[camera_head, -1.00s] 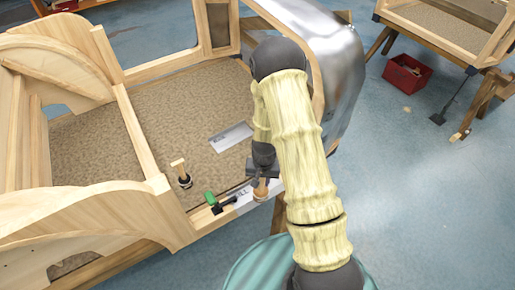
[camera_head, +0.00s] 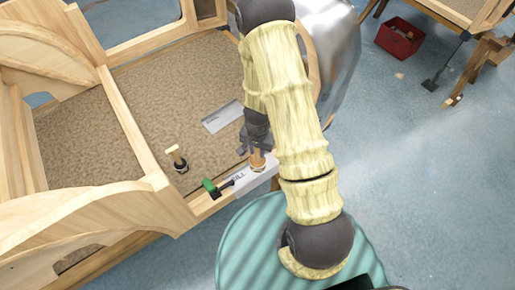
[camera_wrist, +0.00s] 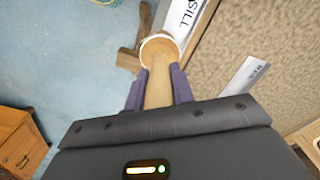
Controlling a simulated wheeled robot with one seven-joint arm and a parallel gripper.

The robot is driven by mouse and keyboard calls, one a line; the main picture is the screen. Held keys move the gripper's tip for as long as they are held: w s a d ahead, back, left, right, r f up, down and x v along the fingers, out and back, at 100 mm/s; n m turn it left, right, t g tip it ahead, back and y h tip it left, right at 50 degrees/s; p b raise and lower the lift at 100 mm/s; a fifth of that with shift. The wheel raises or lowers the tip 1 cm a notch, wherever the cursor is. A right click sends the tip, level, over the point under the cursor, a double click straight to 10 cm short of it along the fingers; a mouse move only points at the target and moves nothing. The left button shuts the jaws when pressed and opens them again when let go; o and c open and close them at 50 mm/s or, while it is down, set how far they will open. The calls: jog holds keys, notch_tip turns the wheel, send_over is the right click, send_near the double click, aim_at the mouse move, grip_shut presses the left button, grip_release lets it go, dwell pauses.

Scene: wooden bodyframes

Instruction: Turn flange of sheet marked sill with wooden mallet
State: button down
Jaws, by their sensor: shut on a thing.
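My gripper (camera_head: 257,146) is shut on the handle of a wooden mallet (camera_wrist: 159,48). The handle lies between the two fingers in the wrist view, and the round pale-rimmed head is beyond the fingertips. In the head view the mallet head (camera_head: 258,161) is at the right part of the pale metal sheet marked SILL (camera_head: 262,179). The sheet lies along the wooden sill and also shows in the wrist view (camera_wrist: 184,22). I cannot tell whether head and sheet touch. A black clamp with a green handle (camera_head: 209,186) sits at the sheet's left end.
Another marked metal sheet (camera_head: 222,117) lies on the brown floor panel. A wooden-handled tool (camera_head: 178,158) stands left of it. Curved wooden frame parts rise at left, and a shiny metal panel (camera_head: 335,45) at the back. A red crate (camera_head: 399,37) is on the blue floor.

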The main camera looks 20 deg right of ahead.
jog(key=shift+f+b, duration=0.9)
jog(key=shift+f, duration=0.45)
notch_tip(320, 180, down, 9)
jog(key=b, duration=0.8)
jog(key=shift+f, duration=0.2)
notch_tip(320, 180, up, 9)
jog(key=p, duration=0.7)
jog(key=shift+r+p, duration=0.15)
jog(key=shift+p, duration=0.15)
